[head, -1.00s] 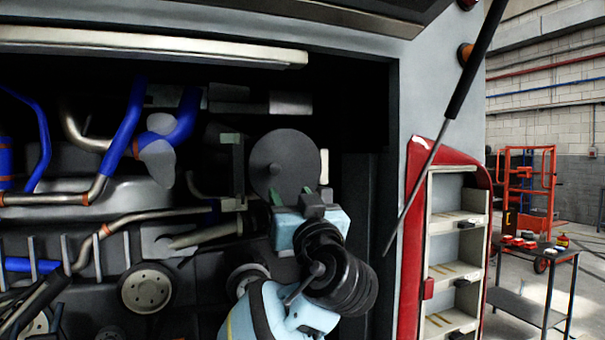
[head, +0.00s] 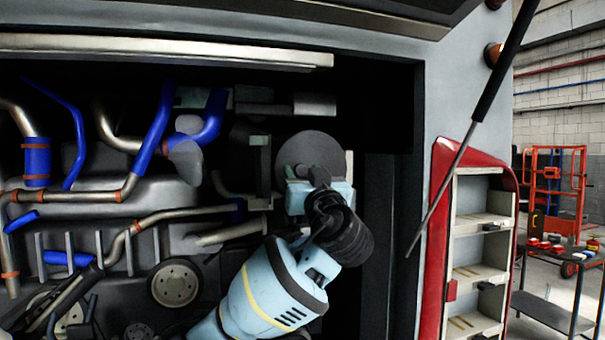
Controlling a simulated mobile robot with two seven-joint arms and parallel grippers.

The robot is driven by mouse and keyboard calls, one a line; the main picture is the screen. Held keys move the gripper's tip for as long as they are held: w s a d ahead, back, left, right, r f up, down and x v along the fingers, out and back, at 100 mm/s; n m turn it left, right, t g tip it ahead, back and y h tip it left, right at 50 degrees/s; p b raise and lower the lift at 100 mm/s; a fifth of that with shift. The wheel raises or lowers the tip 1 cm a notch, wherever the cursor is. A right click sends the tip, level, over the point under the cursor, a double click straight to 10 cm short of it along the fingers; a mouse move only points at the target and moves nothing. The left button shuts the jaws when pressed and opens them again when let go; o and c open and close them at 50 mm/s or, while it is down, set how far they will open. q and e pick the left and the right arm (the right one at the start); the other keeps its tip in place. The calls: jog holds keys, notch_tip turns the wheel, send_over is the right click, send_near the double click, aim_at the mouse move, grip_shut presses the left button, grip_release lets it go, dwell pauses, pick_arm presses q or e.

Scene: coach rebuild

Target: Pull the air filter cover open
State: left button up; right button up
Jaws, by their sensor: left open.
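The air filter cover (head: 311,143) is a round, flat dark grey disc inside the open engine bay, right of the middle. It looks shut, facing me. My left gripper (head: 309,173) is light blue and comes up from below, in front of the cover's lower half. Its jaws are open and nothing shows held between them. The gripper and its black wrist hide the lower part of the cover. I cannot tell whether the fingertips touch it. My right gripper is not in view.
Blue hoses and metal pipes (head: 150,140) fill the bay on the left. A grey bay post and a thin gas strut (head: 445,190) stand on the right. Beyond them are a red-framed open shelf panel (head: 437,250), a dark trolley (head: 545,310) and an orange frame (head: 555,190).

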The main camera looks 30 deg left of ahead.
pick_arm(q)
jog(key=shift+w+a, duration=0.1)
jog(key=shift+w, duration=0.05)
jog(key=shift+c, duration=0.5)
grip_shut()
